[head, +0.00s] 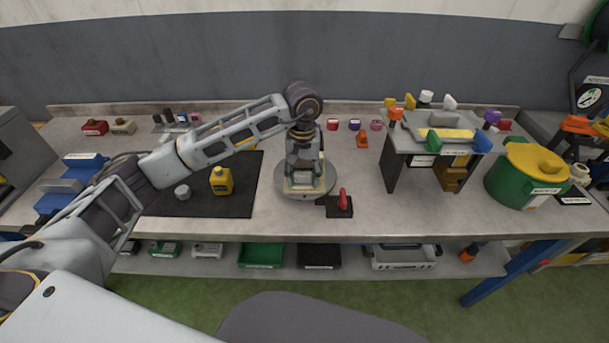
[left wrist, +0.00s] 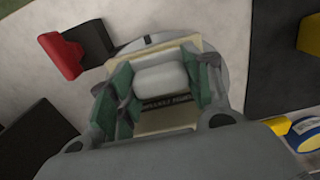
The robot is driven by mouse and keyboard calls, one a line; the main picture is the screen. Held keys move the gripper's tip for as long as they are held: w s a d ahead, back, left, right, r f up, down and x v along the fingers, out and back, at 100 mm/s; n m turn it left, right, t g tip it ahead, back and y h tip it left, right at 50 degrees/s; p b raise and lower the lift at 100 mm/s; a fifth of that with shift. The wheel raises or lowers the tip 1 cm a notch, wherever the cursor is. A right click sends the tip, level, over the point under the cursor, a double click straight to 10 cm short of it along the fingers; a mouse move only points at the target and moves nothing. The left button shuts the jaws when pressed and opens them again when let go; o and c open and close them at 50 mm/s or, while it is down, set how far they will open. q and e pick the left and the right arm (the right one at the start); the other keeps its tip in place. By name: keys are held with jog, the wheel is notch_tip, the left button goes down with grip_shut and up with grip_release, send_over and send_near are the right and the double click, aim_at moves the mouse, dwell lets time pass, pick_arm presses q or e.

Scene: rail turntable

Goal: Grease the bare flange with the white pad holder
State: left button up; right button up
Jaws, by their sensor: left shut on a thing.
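My left gripper (head: 304,180) points down over the round grey turntable (head: 282,188). In the left wrist view its green-padded fingers (left wrist: 162,85) are shut on either side of a white rounded grip (left wrist: 162,77), which looks like the white pad holder. A cream plate (left wrist: 168,122) with dark lettering shows under the grip; I cannot tell whether they touch or are one piece. The turntable rim also shows in the left wrist view (left wrist: 150,42). The bare flange cannot be made out; the gripper hides much of the turntable. My right gripper is not in view.
A red lever on a black block (head: 341,206) stands close to the turntable's right. A yellow bottle (head: 222,181) and a white jar (head: 182,192) stand on a black mat (head: 205,207) at left. A grey rack (head: 400,143) with coloured pieces and a green pot (head: 510,185) stand right.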

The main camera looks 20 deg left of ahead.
pick_arm(q)
jog(key=shift+s+a, duration=0.25)
jog(key=shift+a, duration=0.45)
jog(key=shift+a+b, duration=0.2)
jog(key=shift+b, duration=0.15)
jog(key=shift+s+a+f+b, duration=0.1)
jog(key=shift+s+a+b, duration=0.25)
jog(key=shift+a, duration=0.4)
jog(key=shift+w+d, duration=0.1)
jog(key=shift+d, duration=0.05)
jog(key=shift+w+d, duration=0.25)
jog(key=shift+d, duration=0.6)
jog(key=shift+w+d+b, duration=0.25)
jog(key=shift+d+b, duration=0.2)
jog(key=shift+d, duration=0.5)
